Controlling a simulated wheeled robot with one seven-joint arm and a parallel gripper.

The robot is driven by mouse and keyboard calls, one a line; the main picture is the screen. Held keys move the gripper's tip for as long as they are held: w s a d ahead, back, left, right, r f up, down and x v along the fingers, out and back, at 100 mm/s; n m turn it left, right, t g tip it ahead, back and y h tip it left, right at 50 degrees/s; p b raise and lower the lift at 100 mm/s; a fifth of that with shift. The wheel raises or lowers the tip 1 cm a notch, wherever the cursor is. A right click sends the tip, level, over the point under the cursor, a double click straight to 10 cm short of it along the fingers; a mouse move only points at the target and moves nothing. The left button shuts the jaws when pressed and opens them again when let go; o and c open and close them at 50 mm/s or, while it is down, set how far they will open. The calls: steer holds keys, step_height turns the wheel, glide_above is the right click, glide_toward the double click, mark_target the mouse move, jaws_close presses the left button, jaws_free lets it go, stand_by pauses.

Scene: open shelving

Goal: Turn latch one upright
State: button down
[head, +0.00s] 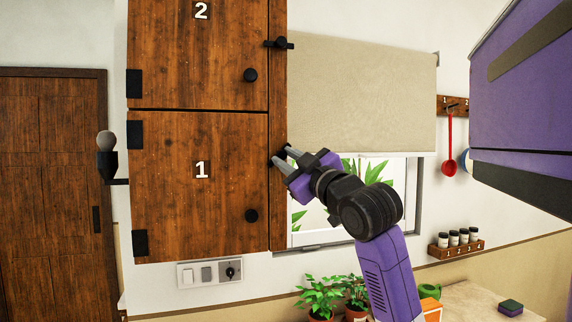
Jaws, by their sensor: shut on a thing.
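The cabinet door marked 1 (185,190) is shut, with a round black knob (251,215) at its lower right. Latch one (282,154) is a small dark piece on the wooden frame strip, right of this door's edge. My gripper (284,157) reaches it from the lower right, with its two grey fingers shut on it. The fingers hide most of the latch, so I cannot tell its exact angle.
The door marked 2 (215,55) is above, with its own black latch (278,44) lying level across the door edge. A window with a beige blind (360,95) is to the right. Potted plants (318,295) and a spice rack (456,246) are lower down.

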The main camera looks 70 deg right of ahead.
steer(key=n+y, duration=0.1)
steer(key=n, duration=0.1)
steer(key=n+y+b, duration=0.1)
steer(key=n, duration=0.2)
steer(key=shift+s+d+r+n, duration=0.1)
steer(key=shift+n, duration=0.2)
steer(key=n, duration=0.2)
steer(key=n+g+y, duration=0.1)
steer(key=n, duration=0.1)
steer(key=shift+r+y, duration=0.15)
steer(key=shift+y, duration=0.15)
steer(key=shift+n+g, duration=0.3)
steer(key=c, duration=1.2)
jaws_free()
